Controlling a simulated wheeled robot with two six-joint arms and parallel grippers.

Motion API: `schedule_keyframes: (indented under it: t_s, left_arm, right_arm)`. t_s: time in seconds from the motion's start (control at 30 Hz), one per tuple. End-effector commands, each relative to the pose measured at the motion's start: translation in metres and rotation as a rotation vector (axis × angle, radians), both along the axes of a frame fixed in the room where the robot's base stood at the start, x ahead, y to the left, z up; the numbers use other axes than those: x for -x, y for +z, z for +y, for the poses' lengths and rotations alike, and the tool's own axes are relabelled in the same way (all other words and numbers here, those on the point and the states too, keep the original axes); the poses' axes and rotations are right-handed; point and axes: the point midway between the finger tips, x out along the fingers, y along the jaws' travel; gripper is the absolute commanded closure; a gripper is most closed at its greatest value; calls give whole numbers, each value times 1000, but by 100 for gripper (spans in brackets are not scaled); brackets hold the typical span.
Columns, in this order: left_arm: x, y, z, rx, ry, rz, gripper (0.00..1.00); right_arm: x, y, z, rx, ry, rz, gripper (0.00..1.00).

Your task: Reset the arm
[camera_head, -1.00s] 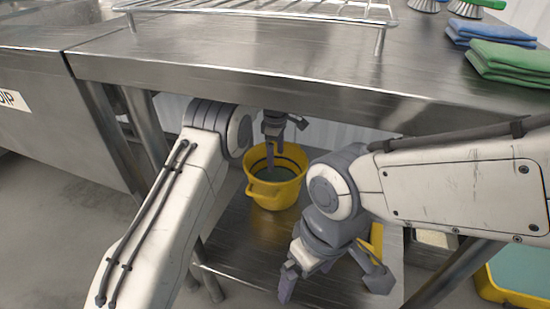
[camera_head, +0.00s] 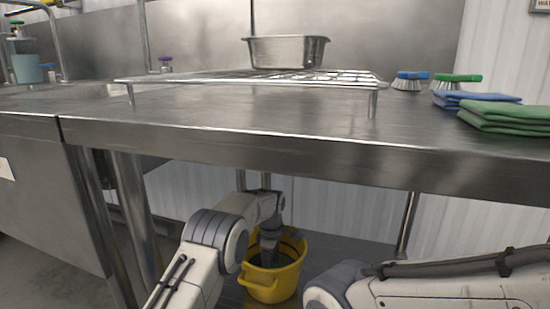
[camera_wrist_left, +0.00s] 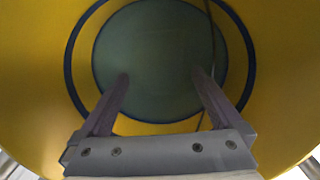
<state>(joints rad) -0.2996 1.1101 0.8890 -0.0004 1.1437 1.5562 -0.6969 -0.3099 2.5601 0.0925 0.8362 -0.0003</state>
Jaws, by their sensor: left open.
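My left arm reaches under the steel table to a yellow bucket (camera_head: 288,282) on the lower shelf. My left gripper (camera_head: 266,258) points down into the bucket's mouth. In the left wrist view its two fingers (camera_wrist_left: 160,76) are spread apart with nothing between them. Below them is the greenish, round bottom or water (camera_wrist_left: 155,45) of the bucket, ringed by its yellow wall (camera_wrist_left: 270,60). My right arm (camera_head: 430,285) lies at the lower right, and its gripper is out of the picture.
The steel tabletop (camera_head: 240,130) overhangs the left arm and bucket. On it are a wire rack (camera_head: 200,80) with a metal pan (camera_head: 287,52), brushes (camera_head: 455,80), and blue (camera_head: 475,99) and green (camera_head: 510,118) cloths. Table legs (camera_head: 135,220) stand left of the left arm.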

Motion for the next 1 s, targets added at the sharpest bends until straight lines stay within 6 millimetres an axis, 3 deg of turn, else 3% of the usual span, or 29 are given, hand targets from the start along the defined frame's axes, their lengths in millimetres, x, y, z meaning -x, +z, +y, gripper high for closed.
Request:
schedule_keyframes:
  t_s: [0.07, 0.17, 0.5, 0.83, 0.93, 1.0]
  left_arm:
    - [0, -18, 0, 0, 0, 0, 0]
    - [0, -24, 0, -1, 0, 2, 0]
    - [0, -17, 0, 0, 0, -1, 0]
    - [1, -23, 0, -1, 0, 3, 0]
    - [-1, -12, 0, 2, 0, -5, 0]
    - [-1, 6, 0, 1, 0, -4, 0]
  right_arm:
    - [0, -13, 0, 0, 0, 0, 0]
    - [0, -7, 0, 0, 0, 0, 0]
    - [0, -8, 0, 0, 0, 0, 0]
    - [0, -3, 0, 0, 0, 0, 0]
    - [0, -6, 0, 0, 0, 0, 0]
    - [0, 5, 0, 0, 0, 0, 0]
